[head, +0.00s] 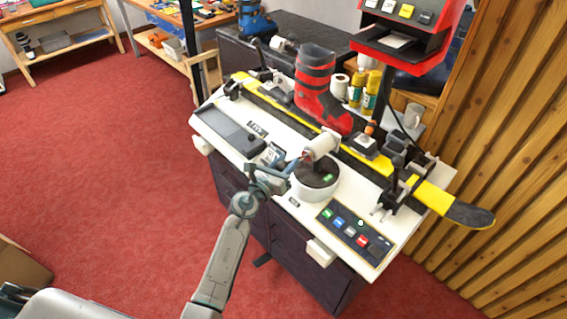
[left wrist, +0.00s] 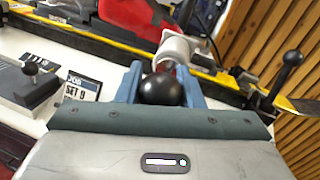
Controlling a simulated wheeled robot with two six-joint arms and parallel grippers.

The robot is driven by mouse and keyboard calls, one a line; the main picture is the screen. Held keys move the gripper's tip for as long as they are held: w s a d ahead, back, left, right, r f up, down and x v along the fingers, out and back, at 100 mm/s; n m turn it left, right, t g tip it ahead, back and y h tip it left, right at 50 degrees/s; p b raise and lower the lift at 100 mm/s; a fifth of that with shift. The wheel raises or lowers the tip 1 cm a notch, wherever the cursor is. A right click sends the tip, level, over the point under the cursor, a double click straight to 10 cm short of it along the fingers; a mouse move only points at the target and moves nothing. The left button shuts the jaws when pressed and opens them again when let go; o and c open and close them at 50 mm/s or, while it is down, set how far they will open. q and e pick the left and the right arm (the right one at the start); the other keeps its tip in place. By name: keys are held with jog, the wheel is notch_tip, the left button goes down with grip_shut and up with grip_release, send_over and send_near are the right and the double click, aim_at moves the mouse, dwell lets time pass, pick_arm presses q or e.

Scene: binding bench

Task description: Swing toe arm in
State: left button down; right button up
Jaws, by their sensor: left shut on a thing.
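My left gripper (head: 296,162) reaches in from the left over the front of the white bench. In the left wrist view its blue fingers (left wrist: 161,88) are shut on a black ball knob (left wrist: 161,90). A pale cylinder (left wrist: 175,48) stands just beyond the knob; in the head view this cylinder (head: 321,144) sits above a round white base (head: 316,190) with a dark top. The knob appears to belong to the toe arm, but the joint between them is hidden by the gripper. A red and black boot (head: 318,92) stands upright on the yellow and black ski behind. My right gripper is not in view.
The ski (head: 430,193) runs along the bench and juts past its right end. A button panel (head: 354,234) lies at front right. Yellow bottles (head: 371,92) and a red-black machine (head: 413,30) stand behind. A "SET" card (left wrist: 84,86) lies left of the gripper.

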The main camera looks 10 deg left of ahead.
pick_arm(q)
jog(key=c, duration=1)
grip_release()
jog(key=shift+d, duration=0.25)
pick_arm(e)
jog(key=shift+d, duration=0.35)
pick_arm(q)
jog(key=b+v, duration=0.1)
jog(key=v, duration=0.9)
jog(key=shift+s, duration=0.4)
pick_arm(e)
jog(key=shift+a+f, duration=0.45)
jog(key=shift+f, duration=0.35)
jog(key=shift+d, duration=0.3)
